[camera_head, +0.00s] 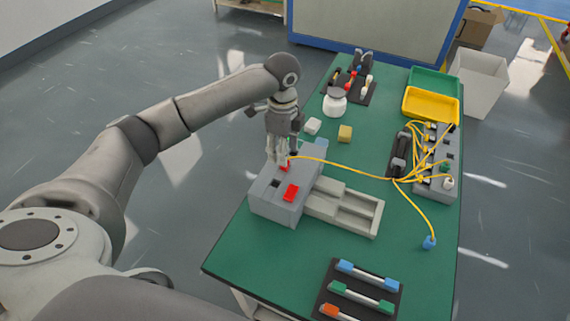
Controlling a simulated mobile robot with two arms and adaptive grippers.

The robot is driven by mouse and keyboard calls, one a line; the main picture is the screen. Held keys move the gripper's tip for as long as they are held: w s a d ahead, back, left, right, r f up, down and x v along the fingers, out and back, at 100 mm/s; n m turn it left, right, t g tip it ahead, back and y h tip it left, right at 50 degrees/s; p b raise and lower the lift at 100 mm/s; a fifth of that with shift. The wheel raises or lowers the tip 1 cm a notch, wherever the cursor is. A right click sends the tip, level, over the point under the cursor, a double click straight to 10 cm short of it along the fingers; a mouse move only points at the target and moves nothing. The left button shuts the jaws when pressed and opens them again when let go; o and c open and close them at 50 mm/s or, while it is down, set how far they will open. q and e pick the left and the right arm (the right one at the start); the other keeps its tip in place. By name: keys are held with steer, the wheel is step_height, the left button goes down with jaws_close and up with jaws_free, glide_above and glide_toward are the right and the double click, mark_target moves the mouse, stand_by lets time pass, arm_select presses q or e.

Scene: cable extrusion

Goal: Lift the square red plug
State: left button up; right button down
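A small red plug (285,167) is at the end of a yellow cable (335,164), at the top of a grey block (272,203) on the green table. My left gripper (281,162) points down over this plug, its fingertips at or around it. The fingers hide part of the plug, so I cannot tell whether they are closed on it or whether it is seated in the block. A second red piece (290,192) sits on the block's top nearer to me, beside a dark square opening (275,183). My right gripper is not in view.
The yellow cable runs right to a grey connector unit (446,165) with several cables. A blue plug (429,243) lies on the table's right side. A grey slotted rail (345,206) adjoins the block. A black rack (355,294) is in front; yellow (431,116) and green trays are behind.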

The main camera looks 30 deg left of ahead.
arm_select(q)
steer(key=shift+w+f, duration=0.1)
steer(key=shift+f, duration=0.3)
steer(key=f, duration=0.2)
steer(key=f+p, duration=0.1)
steer(key=f, duration=0.1)
steer(key=shift+w+d+f, duration=0.1)
steer(key=shift+w+f, duration=0.1)
steer(key=shift+f, duration=0.2)
steer(key=c, duration=1)
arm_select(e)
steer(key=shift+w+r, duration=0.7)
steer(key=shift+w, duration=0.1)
